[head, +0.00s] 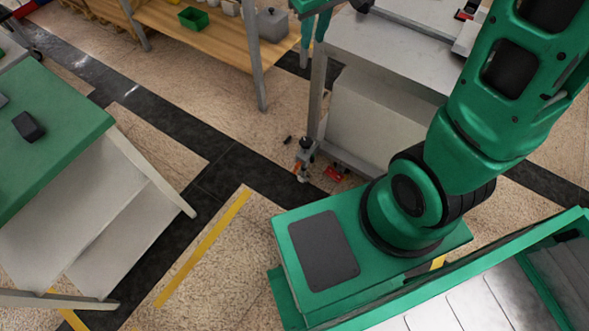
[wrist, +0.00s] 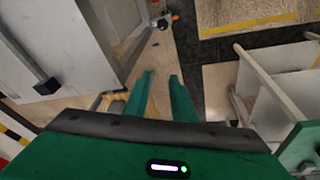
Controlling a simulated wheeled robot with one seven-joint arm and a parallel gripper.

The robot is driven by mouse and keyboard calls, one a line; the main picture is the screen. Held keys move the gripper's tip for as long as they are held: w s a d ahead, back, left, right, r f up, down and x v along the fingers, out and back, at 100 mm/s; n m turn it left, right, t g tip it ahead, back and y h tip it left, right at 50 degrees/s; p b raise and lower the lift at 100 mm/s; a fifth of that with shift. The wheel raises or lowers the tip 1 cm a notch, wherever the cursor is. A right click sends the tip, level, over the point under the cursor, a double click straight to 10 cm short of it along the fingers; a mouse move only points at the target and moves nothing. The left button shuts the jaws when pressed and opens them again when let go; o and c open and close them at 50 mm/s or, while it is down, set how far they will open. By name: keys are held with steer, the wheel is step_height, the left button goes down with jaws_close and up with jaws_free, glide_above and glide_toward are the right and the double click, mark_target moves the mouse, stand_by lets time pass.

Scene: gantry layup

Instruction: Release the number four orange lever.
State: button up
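A small orange lever (head: 302,170) shows low by the floor, beside a grey-and-dark caster (head: 306,146) at the foot of a grey cart's leg. In the wrist view an orange spot (wrist: 176,16) shows by the caster (wrist: 163,23), at the top. No number is readable, and whether the lever is pressed or released cannot be told. My gripper (wrist: 162,76) is open and empty, its two green fingers apart and pointing towards the caster, well short of it. In the head view its fingers (head: 313,40) hang at the top, above and away from the lever.
A red part (head: 335,173) lies low beside the caster. The grey cart (head: 385,60) stands behind it. A wooden shelf (head: 215,35) is at the back, and a green-topped table (head: 55,135) at left. Bare floor lies between table and caster.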

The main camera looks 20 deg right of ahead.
steer(key=w+a+f+n+g, duration=0.2)
steer(key=w+a+f+n, duration=0.15)
steer(key=w+f, duration=0.75)
steer(key=n+g+h, duration=0.2)
steer(key=n+h, duration=0.2)
steer(key=n, duration=0.4)
glide_toward(294, 171)
steer(key=x, duration=0.8)
steer(key=shift+d+r, duration=0.15)
steer(key=shift+d, duration=0.1)
jaws_close()
